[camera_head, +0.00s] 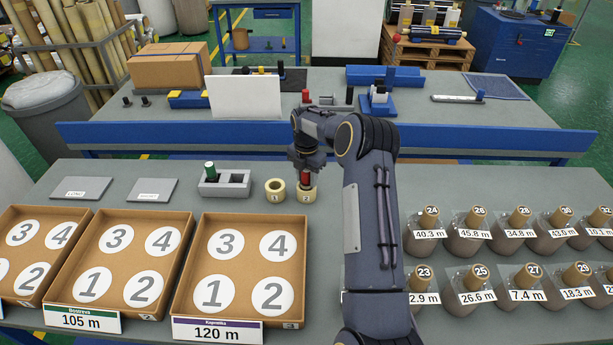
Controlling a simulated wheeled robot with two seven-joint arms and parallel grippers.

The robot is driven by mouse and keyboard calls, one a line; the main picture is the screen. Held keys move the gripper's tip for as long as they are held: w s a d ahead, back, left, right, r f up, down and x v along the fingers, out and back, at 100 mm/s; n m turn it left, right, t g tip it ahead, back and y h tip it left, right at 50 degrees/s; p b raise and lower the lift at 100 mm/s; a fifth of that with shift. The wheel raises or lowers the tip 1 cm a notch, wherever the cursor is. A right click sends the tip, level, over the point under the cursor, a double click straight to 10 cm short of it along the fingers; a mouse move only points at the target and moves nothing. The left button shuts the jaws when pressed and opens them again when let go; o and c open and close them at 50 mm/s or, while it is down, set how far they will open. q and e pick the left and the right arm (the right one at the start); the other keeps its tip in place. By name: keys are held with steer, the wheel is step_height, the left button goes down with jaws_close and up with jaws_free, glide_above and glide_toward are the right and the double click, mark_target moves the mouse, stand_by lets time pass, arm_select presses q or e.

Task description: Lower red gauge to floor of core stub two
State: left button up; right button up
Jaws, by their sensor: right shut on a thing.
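The red gauge (306,179) is upright in the jaws of my right gripper (306,172), which points down and is shut on it. The gauge stands in line with core stub two (306,197), a short pale yellow ring marked 2 on the grey table. The gauge's lower end is at the stub's mouth or inside it; its depth is hidden. Core stub one (275,191) stands just left of it, apart from the gripper. A green gauge (210,170) stands in the left slot of the grey holder (224,189). My left gripper is out of view.
Three brown trays with numbered circles, such as the right tray (289,219), fill the front left. Several wrapped rolls (472,240) with number tags stand at the right beyond my right arm. A blue rail (200,138) runs behind. Bare table lies around the stubs.

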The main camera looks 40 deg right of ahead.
steer(key=shift+f+b, duration=0.35)
steer(key=shift+f, duration=0.25)
steer(key=o, duration=1.2)
steer(key=shift+c, duration=0.2)
step_height(320, 180, up, 8)
steer(key=p, duration=0.5)
